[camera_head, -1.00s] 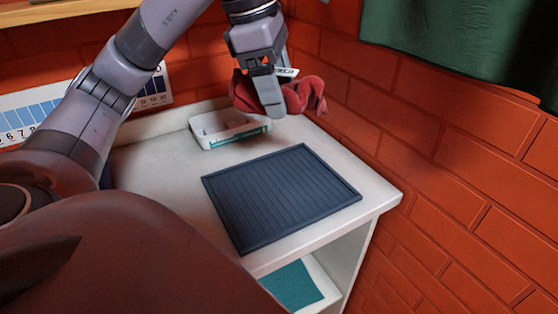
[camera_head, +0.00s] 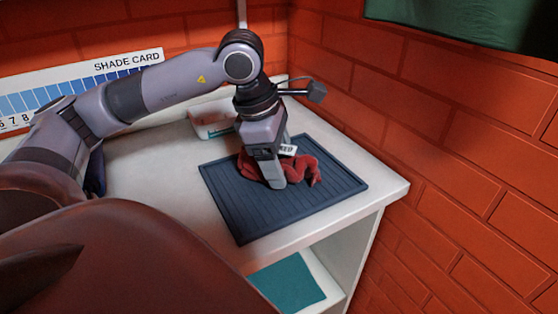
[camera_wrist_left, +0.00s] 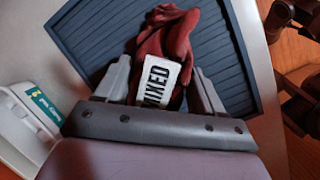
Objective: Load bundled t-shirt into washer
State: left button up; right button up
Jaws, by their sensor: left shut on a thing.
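A bundled red cloth (camera_head: 303,170), apparently the t-shirt, is at the dark blue ribbed mat (camera_head: 238,219). I cannot tell whether it rests on the mat or hangs just above it. My left gripper (camera_head: 274,180) points down and is shut on the red cloth. In the left wrist view the cloth (camera_wrist_left: 182,40) bulges between the two fingers (camera_wrist_left: 160,88), and a white tag (camera_wrist_left: 158,80) reading "MIXED" faces the camera. The fingers hide part of the cloth. No washer shows in these views. My right gripper is not in view.
A white tray (camera_head: 207,130) with a teal label stands behind the mat on the white counter (camera_head: 150,160). A brick wall (camera_head: 450,160) closes the right side, with a green cloth (camera_head: 450,22) above. A teal item (camera_head: 287,285) lies on the shelf below.

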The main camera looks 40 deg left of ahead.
pick_arm(q)
jog(key=shift+f, duration=0.2)
jog(key=o, duration=1.2)
jog(key=shift+o, duration=0.2)
jog(key=shift+r, duration=0.1)
